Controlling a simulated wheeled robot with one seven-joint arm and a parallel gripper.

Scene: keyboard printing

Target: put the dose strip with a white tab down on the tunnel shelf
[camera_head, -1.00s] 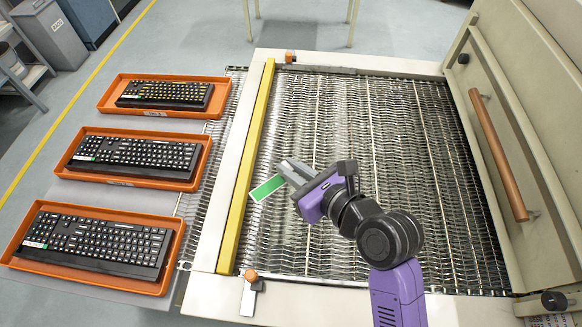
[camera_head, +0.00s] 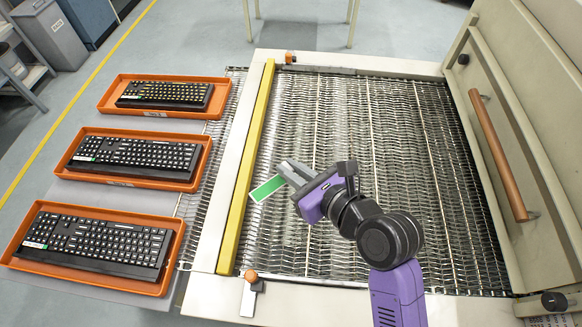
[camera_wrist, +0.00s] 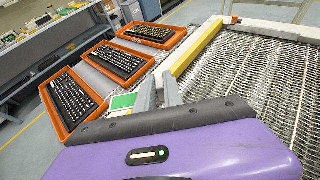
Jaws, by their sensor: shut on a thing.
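The dose strip (camera_head: 267,188) is a small green card with a pale edge. In the wrist view the strip (camera_wrist: 123,102) shows green with a white part at its near end. My gripper (camera_head: 290,171) is shut on the strip at one end, and the strip sticks out to the left of the fingers. The strip appears above the wire mesh belt, just right of the yellow bar; its exact height is hard to tell. A pale flat ledge (camera_head: 214,232), which may be the tunnel shelf, runs along the left of the yellow bar (camera_head: 246,165).
Three orange trays (camera_head: 160,140) with black keyboards stand in a row at the left. The wire mesh belt (camera_head: 400,140) is bare around my arm. A pale housing with a wooden handle (camera_head: 497,155) rises at the right. Orange-knobbed clamps (camera_head: 250,276) sit at the ledge's corners.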

